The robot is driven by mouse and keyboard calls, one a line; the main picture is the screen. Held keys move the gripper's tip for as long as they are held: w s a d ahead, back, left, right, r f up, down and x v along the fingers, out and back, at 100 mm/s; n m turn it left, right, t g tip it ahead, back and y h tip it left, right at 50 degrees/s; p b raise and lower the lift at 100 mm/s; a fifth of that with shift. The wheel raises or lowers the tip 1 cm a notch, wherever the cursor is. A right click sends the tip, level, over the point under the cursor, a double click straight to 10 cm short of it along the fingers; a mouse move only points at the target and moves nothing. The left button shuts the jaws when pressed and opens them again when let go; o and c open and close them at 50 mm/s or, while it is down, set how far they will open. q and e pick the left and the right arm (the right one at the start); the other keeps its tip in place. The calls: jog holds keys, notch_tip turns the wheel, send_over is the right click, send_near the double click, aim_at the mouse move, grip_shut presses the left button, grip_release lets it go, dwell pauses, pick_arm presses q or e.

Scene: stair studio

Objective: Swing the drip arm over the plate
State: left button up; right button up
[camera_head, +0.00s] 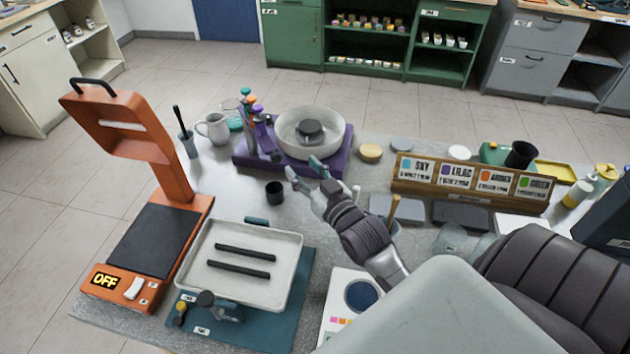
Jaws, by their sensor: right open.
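A round white dish (333,147), which looks like the plate or its pan, sits on a purple base (248,160) with a dark round piece (310,131) in its middle. A purple upright part (262,132) with bottle-like tops stands at the dish's left edge; it may be the drip arm, but I cannot tell its pivot or exact shape. My right gripper (304,169) reaches in from the lower right. It is open and empty, with its teal fingertips just in front of the purple base's front edge. My left gripper is not in view.
A small black cup (274,192) stands left of my right gripper. A white tray with two black bars (283,283) and an orange press (138,140) are at front left. A wooden label rack (400,186) stands at right. A white mug (214,128) is at back left.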

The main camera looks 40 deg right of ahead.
jog(key=s, duration=0.5)
jog(key=shift+a, duration=0.15)
dwell(0.3)
